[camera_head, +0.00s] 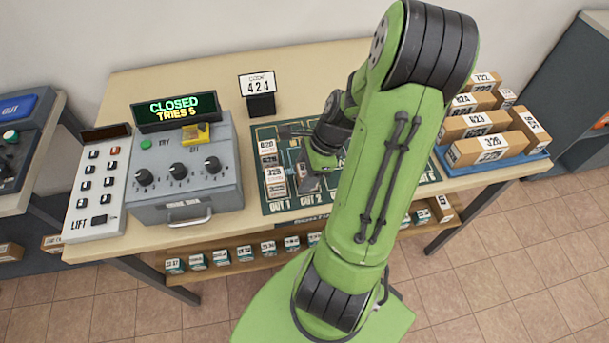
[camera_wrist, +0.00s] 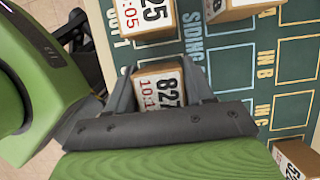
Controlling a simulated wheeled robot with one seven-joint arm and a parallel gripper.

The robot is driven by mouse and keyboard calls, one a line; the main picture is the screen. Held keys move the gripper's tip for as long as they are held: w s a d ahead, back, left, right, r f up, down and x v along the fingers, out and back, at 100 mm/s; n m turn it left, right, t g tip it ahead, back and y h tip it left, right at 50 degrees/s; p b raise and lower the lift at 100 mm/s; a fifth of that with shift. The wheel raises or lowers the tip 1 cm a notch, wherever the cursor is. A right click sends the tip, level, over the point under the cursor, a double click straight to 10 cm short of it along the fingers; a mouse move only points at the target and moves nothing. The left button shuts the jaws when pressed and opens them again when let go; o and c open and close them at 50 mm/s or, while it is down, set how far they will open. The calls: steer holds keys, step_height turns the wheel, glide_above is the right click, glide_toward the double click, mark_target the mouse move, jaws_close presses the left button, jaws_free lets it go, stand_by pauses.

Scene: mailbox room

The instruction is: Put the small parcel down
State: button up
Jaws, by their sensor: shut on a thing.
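The small parcel (camera_wrist: 158,86) is a brown box with a white label that seems to read 827, seen in the wrist view. My gripper (camera_wrist: 160,92) is shut on it, one dark finger on each side. In the head view my gripper (camera_head: 308,183) is low over the left part of the green mat (camera_head: 285,207), near the OUT 1 and OUT 2 markings.
A parcel marked 325 (camera_head: 275,182) stands just left of my gripper, with another parcel (camera_head: 268,150) behind it. A grey control box (camera_head: 185,185) reading CLOSED is at left. A blue tray (camera_head: 500,163) of larger parcels is at right. Part of the mat is bare.

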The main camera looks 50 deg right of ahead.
steer(key=o, duration=1.1)
steer(key=p+v, duration=0.5)
steer(key=v, duration=0.7)
steer(key=w+a+r+n+h, duration=0.25)
steer(key=a+r+n, duration=0.55)
steer(key=a+n, duration=0.4)
steer(key=s+a+r+n+t, duration=0.1)
steer(key=s+a+r+n, duration=0.1)
steer(key=n, duration=0.4)
steer(key=s+a+r+n+t+h, duration=0.1)
steer(key=s+a+r+n+t, duration=0.1)
steer(key=s+a+n, duration=0.2)
steer(key=a+n, duration=0.2)
steer(key=shift+s+a+r+n, duration=0.3)
steer(key=shift+a+r+n, duration=0.05)
steer(key=shift+r+n, duration=0.05)
